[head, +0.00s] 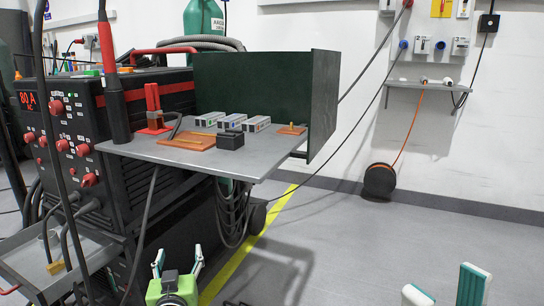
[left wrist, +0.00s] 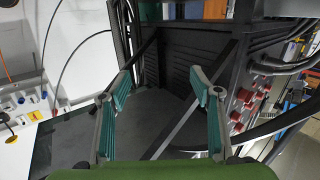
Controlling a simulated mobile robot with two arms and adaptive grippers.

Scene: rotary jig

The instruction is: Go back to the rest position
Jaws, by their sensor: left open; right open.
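My left gripper (head: 179,250) is low in the head view, in front of the black machine and below the grey shelf. Its two teal-padded fingers stand apart and nothing is between them. It also shows in the left wrist view (left wrist: 160,75), with its fingers spread and empty. Behind them are the dark machine side and diagonal braces. My right gripper (head: 445,284) is at the bottom right edge of the head view, over open floor. Its fingers are apart and empty; its body is cut off by the frame.
The grey shelf (head: 255,165) juts from the black machine (head: 115,185) and carries orange plates, several small grey blocks and a black block (head: 231,140). A dark green screen (head: 250,88) stands behind. Cables (head: 233,215) hang below. The floor (head: 350,240) at right is clear.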

